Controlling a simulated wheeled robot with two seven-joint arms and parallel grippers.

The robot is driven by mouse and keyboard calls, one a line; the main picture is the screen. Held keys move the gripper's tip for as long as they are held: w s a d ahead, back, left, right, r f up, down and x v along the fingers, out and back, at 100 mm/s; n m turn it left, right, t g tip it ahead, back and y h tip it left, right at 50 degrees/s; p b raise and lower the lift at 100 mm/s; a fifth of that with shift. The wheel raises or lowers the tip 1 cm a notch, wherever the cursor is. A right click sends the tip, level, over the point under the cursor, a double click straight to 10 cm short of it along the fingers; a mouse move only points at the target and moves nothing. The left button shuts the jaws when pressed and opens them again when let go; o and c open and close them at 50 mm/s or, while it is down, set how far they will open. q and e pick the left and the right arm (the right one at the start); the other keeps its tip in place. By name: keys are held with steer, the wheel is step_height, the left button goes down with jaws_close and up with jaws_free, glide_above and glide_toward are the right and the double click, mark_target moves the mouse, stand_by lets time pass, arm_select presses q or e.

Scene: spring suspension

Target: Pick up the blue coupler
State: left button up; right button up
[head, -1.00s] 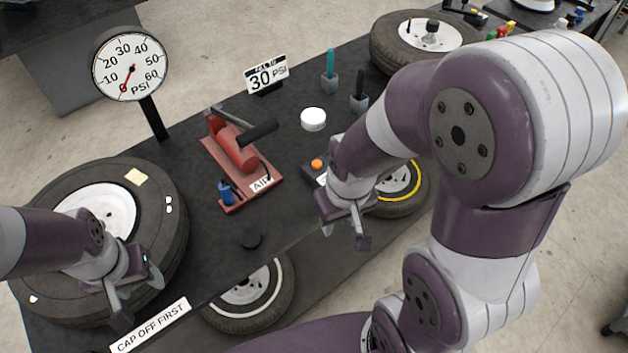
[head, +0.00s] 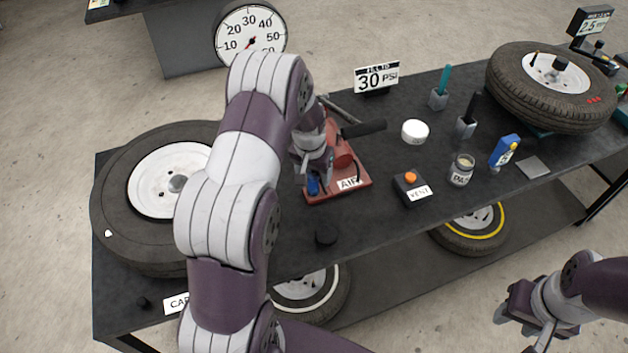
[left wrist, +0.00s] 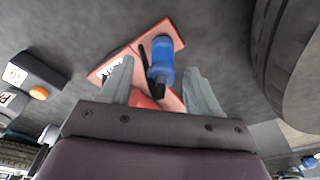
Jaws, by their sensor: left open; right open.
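The blue coupler (head: 313,185) stands at the front left of the red air pump's base (head: 340,191). In the left wrist view the blue coupler (left wrist: 161,58) shows near the ends of my left gripper's two fingers, in the gap between them. My left gripper (head: 310,172) is open, just above the coupler, and partly covers it in the head view. Whether the fingers touch it cannot be told. My right gripper (head: 520,325) is open and empty at the lower right, clear of the table.
A large tire (head: 125,222) lies left of the pump. A black cap (head: 326,235) sits in front of it. The vent box (head: 411,188), a glass jar (head: 462,170) and a white round lid (head: 415,131) stand to the right. The 30 PSI sign (head: 377,78) stands behind.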

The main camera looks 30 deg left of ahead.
mark_target(314, 181)
arm_select(q)
steer(key=f, duration=0.4)
steer(key=shift+w+a+p, duration=0.15)
steer(key=shift+w+p, duration=0.1)
steer(key=shift+p, duration=0.1)
steer(key=shift+r, duration=0.1)
jaws_close()
